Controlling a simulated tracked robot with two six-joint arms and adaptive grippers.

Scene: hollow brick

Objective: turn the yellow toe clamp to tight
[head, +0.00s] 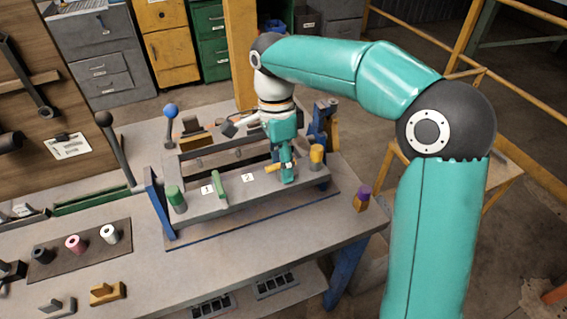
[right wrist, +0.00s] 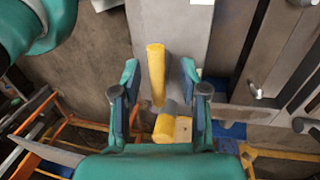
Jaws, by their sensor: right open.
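The yellow toe clamp (head: 273,168) is a short yellow bar on the long grey fixture, right of the paper label 2. In the right wrist view the yellow bar (right wrist: 156,75) lies lengthwise between my open fingers, with a visible gap on each side. My right gripper (head: 286,172) points down at the clamp in the head view and partly covers it. It also shows in the right wrist view (right wrist: 160,88), with nothing gripped. My left gripper is not in view.
A yellow cylinder (head: 316,154) stands on the fixture just right of my gripper. A green toe clamp (head: 219,183) and a green cylinder (head: 175,197) are to the left. Blue-knobbed (head: 170,111) and black-knobbed (head: 104,119) levers rise behind. The front of the table is partly clear.

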